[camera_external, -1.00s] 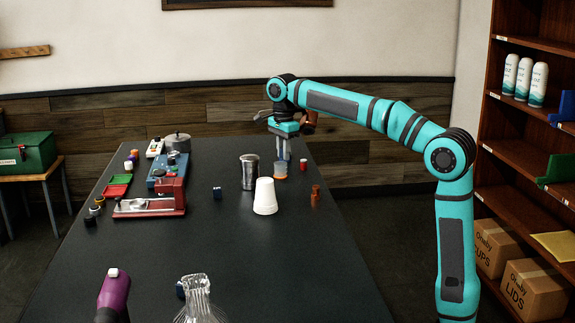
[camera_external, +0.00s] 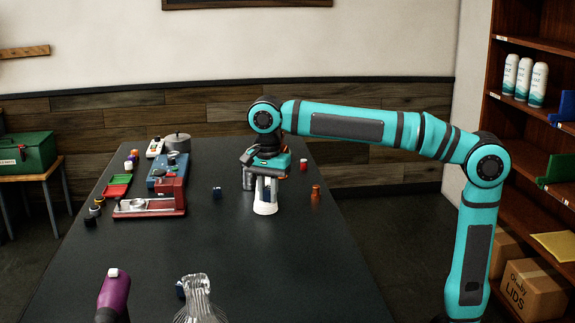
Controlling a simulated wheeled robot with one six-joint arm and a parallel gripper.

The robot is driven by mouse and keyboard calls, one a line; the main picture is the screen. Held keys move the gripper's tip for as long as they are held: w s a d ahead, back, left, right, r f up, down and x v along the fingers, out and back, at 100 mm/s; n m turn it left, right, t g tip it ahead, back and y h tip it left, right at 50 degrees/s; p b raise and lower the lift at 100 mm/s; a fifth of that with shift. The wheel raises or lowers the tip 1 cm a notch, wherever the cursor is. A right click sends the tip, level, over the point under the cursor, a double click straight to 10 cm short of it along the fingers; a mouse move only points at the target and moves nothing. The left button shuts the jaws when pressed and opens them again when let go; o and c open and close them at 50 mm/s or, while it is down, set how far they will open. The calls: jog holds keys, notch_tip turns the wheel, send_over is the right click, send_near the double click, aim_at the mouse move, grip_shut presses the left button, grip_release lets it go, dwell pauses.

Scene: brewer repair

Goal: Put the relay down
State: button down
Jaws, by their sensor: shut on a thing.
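A similar small blue block (camera_external: 216,192) stands on the table to the left of the gripper.
A metal canister (camera_external: 248,178) is partly hidden behind my gripper. A copper-brown piece (camera_external: 315,192) stands to the right. The red-and-grey brewer part (camera_external: 150,207) and trays are at left.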

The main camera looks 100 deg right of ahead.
jog(key=s+a+n, duration=0.2)
jog(key=a+n, duration=0.1)
jog(key=a, duration=0.9)
jog(key=n, duration=0.2)
send_over(300, 301)
notch_tip(300, 301, down, 5)
jog(key=shift+f, duration=5.4)
jog(key=shift+f, duration=0.1)
jog(key=c, duration=1.3)
grip_release()
